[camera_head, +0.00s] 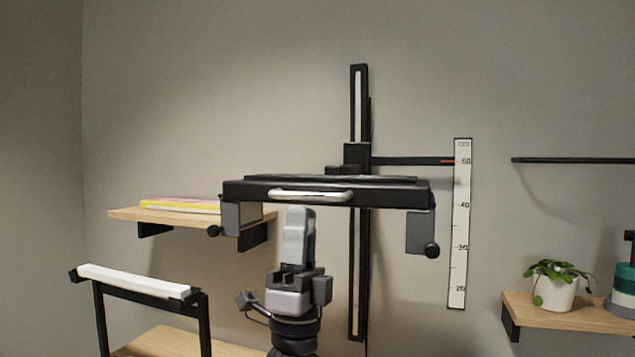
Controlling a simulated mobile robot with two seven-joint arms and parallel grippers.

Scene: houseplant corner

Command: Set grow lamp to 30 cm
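The grow lamp (390,193) is a wide black bar with a pale handle (310,195) on its front. It hangs on a carriage on a vertical black rail (358,260) on the wall. A black arm with a red-tipped pointer (446,161) reaches from the carriage to the white cm scale (460,225), level with the 50 mark. My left gripper (299,222) points up and away from below, its tip just under the handle in the picture. Its fingers overlap, so their gap is hidden, and contact with the handle cannot be told. My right gripper is out of view.
A wooden shelf (125,214) with books stands behind the lamp at left. A black frame with a white top bar (135,281) is at lower left. A right shelf (570,316) holds a potted plant (555,292). A black rod (570,160) is on the right wall.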

